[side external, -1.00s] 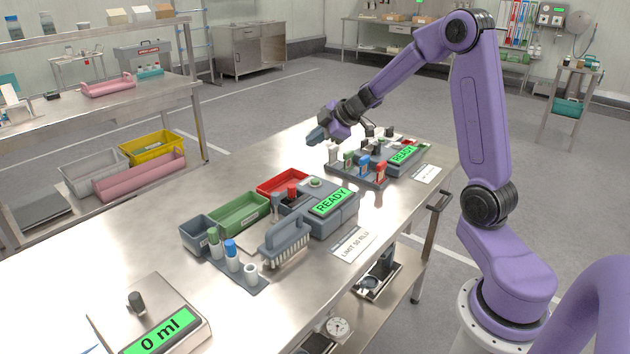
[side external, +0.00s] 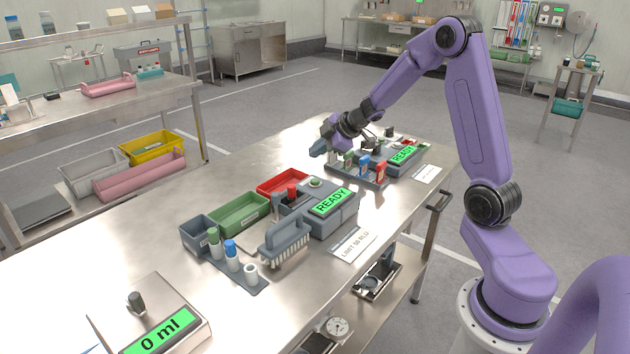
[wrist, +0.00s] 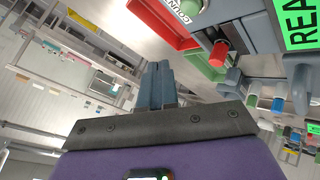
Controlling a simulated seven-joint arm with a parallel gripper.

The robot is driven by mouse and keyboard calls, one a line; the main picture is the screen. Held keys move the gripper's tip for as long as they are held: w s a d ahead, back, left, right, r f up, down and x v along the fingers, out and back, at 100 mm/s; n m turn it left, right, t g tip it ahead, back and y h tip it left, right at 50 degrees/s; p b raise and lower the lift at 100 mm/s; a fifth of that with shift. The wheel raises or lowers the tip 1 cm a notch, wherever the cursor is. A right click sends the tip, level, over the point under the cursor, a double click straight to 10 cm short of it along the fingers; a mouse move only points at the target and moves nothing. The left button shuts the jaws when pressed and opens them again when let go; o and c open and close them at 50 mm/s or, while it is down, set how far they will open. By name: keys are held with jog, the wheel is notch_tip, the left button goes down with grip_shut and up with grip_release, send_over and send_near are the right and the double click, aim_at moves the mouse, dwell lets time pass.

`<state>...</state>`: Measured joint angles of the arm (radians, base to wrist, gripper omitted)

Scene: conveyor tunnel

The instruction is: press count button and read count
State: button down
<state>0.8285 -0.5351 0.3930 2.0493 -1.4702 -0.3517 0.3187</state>
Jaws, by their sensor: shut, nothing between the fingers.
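A grey device (side external: 345,218) stands mid-table with a green READY display (side external: 331,201). A round green button (side external: 316,182) sits on it behind the display. In the wrist view the green button (wrist: 188,10) has a COUNT label (wrist: 179,9) beside it, at the top edge and partly cut off. The READY display (wrist: 297,20) shows at the top right there. My gripper (side external: 315,150) is shut and empty, held above the table's far side, behind and apart from the button. Its closed fingers (wrist: 157,68) show in the wrist view with nothing between them.
A red tray (side external: 270,184) and green tray (side external: 225,222) adjoin the device. A brush (side external: 285,243) and capped vials (side external: 231,252) stand in front.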

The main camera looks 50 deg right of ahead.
aim_at(318, 181)
jog(key=shift+f, duration=2.75)
jog(key=shift+f, duration=0.2)
jog(key=shift+f, duration=0.25)
jog(key=shift+f, duration=0.55)
dwell(0.8)
jog(key=shift+r, duration=1)
jog(key=shift+r, duration=2.5)
